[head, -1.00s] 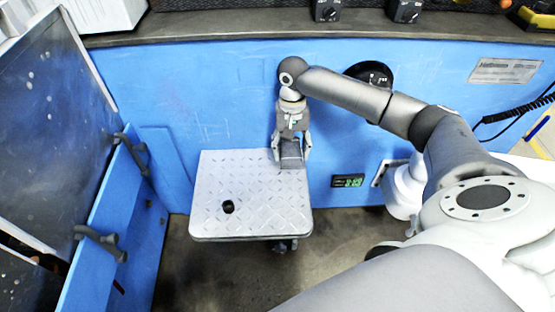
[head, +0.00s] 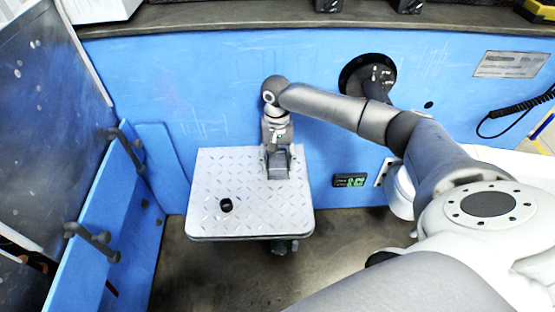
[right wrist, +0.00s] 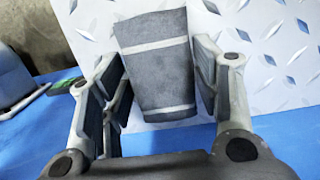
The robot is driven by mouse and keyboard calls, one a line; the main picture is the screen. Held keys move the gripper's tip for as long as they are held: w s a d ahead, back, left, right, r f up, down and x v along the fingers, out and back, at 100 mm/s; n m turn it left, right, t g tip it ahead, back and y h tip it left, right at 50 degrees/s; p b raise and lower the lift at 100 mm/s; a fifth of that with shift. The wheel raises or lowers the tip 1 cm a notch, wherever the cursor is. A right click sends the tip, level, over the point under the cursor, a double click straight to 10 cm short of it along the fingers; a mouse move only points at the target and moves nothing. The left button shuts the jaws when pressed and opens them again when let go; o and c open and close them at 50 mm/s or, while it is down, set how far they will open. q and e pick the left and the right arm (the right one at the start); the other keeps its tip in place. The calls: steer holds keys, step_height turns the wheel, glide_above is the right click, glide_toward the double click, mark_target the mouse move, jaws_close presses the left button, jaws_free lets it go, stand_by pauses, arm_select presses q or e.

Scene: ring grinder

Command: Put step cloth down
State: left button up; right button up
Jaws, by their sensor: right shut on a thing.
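The step cloth (right wrist: 158,70) is dark grey with pale stripes. In the right wrist view it lies between the finger pads of my right gripper (right wrist: 160,85), with the diamond-plate step close behind it. In the head view my right gripper (head: 277,166) points down over the back right part of the silver step (head: 245,215), shut on the cloth (head: 278,172). I cannot tell whether the cloth touches the plate. My left gripper is not in view.
A small black ring (head: 226,205) sits on the left part of the step. A blue machine wall (head: 230,90) stands right behind the step. An open blue door with dark handles (head: 92,240) is at the left.

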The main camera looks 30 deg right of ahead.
mark_target(277, 161)
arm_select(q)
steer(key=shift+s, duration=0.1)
arm_select(e)
steer(key=o, duration=1)
steer(key=shift+f, duration=0.1)
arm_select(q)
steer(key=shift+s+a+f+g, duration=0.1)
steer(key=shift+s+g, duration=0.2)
arm_select(e)
steer(key=shift+o, duration=0.2)
